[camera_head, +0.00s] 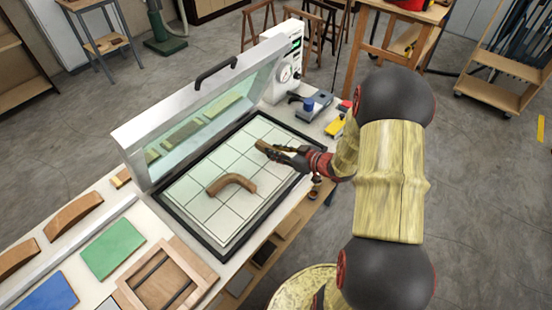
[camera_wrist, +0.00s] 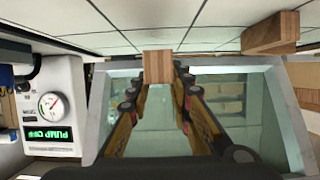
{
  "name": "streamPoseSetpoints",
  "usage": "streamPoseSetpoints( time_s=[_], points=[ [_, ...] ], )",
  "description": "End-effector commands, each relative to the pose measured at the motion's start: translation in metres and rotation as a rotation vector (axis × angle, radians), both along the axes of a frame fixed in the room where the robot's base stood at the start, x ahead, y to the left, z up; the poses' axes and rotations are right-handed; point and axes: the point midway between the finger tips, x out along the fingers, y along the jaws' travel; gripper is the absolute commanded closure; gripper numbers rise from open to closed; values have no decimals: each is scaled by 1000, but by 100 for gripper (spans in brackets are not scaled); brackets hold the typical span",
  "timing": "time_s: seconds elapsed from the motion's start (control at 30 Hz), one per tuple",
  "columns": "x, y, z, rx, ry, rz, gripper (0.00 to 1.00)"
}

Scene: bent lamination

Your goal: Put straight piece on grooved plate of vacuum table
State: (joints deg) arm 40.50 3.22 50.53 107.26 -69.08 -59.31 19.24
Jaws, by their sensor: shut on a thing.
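The straight wooden piece (camera_head: 266,147) is in the jaws of my gripper (camera_head: 276,151), over the far right part of the plate. Its end also shows between the fingertips in the wrist view (camera_wrist: 158,66). I cannot tell whether it touches the plate. The pale grooved plate (camera_head: 225,215), lined in squares, lies in the dark frame of the vacuum table (camera_head: 190,238). A bent wooden piece (camera_head: 232,184) rests on the plate, left of my gripper and apart from it. It also shows at upper right in the wrist view (camera_wrist: 270,33).
The clear lid (camera_head: 205,105) stands open along the plate's far left side. The pump unit (camera_head: 285,62) with its gauge stands behind. Tools (camera_head: 318,103) lie at the back right. A wooden frame (camera_head: 165,280) and a green sheet (camera_head: 113,248) lie at the front left.

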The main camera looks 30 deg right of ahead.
Motion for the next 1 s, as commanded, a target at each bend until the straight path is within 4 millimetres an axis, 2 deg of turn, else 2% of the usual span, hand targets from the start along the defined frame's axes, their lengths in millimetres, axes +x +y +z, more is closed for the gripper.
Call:
streamPoseSetpoints(
  time_s=[0.1, 0.3, 0.7, 0.73, 1.0],
  points=[
    [6, -4, -11, 0, 0, 0, 100],
    [6, -4, -39, 1, 0, 1, 100],
    [6, -4, -42, 0, 0, 0, 100],
    [6, -4, -42, 0, 0, 0, 78],
    [6, -4, -41, 0, 0, 0, 63]
  ],
)
